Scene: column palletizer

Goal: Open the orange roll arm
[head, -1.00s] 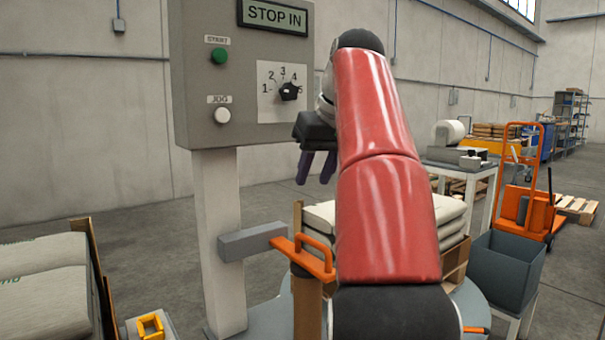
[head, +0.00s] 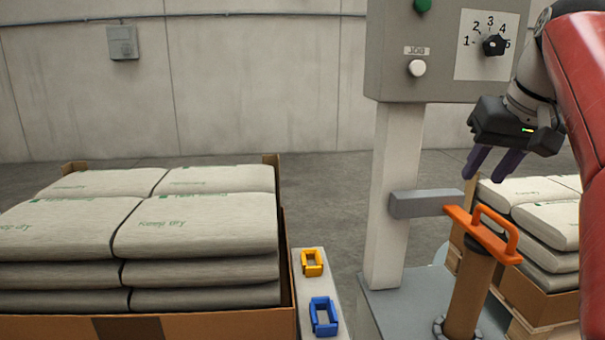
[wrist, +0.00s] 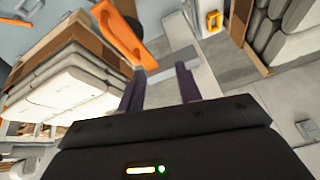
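The orange roll arm (head: 482,236), a flat bar with a raised loop handle, sits at the top of an upright brown roll (head: 468,296) in the head view. Its left end is close to a grey bracket (head: 422,203) on the light post; I cannot tell if they touch. My gripper (head: 488,172) is above the orange arm, pointing down, with its purple fingers apart and nothing between them. In the wrist view the open fingers (wrist: 160,88) show, with the orange arm (wrist: 124,35) up and to the left, apart from them.
A control box (head: 445,50) with buttons and a dial stands on the post behind. Stacked sacks (head: 200,225) fill a carton at left. Yellow (head: 312,263) and blue (head: 323,316) frames lie on a narrow ledge. More sacks (head: 545,225) sit on a pallet at right.

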